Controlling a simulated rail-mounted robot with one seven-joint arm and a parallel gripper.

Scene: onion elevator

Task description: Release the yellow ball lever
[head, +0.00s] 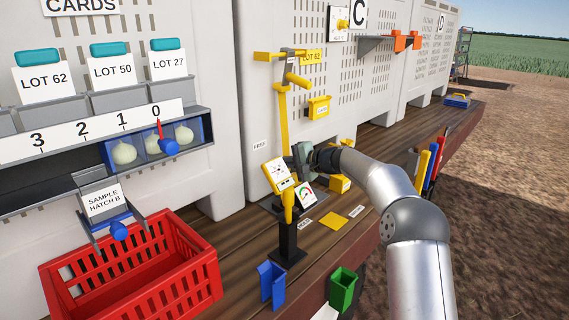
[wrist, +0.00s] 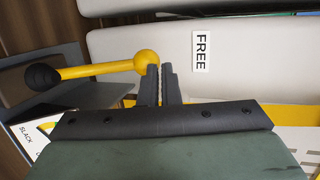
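The yellow ball lever shows in the wrist view as a yellow rod with a yellow ball (wrist: 147,61) at its right end and a black knob (wrist: 41,77) at its left end. My gripper (wrist: 161,70) has its two dark fingers close together, with only a thin gap and nothing visible between them. The ball appears just left of the fingertips; I cannot tell whether they touch. In the head view my gripper (head: 306,160) is beside the yellow-framed dial plate (head: 277,174) on the post, and I cannot make out the ball there.
A FREE label (wrist: 201,52) is on the pale panel beyond the fingers. A gauge (head: 306,195) sits below my gripper. A yellow upright (head: 284,120) with crossbars rises behind. Blue (head: 271,284) and green (head: 342,289) holders stand at the deck's front. A red crate (head: 190,292) is at left.

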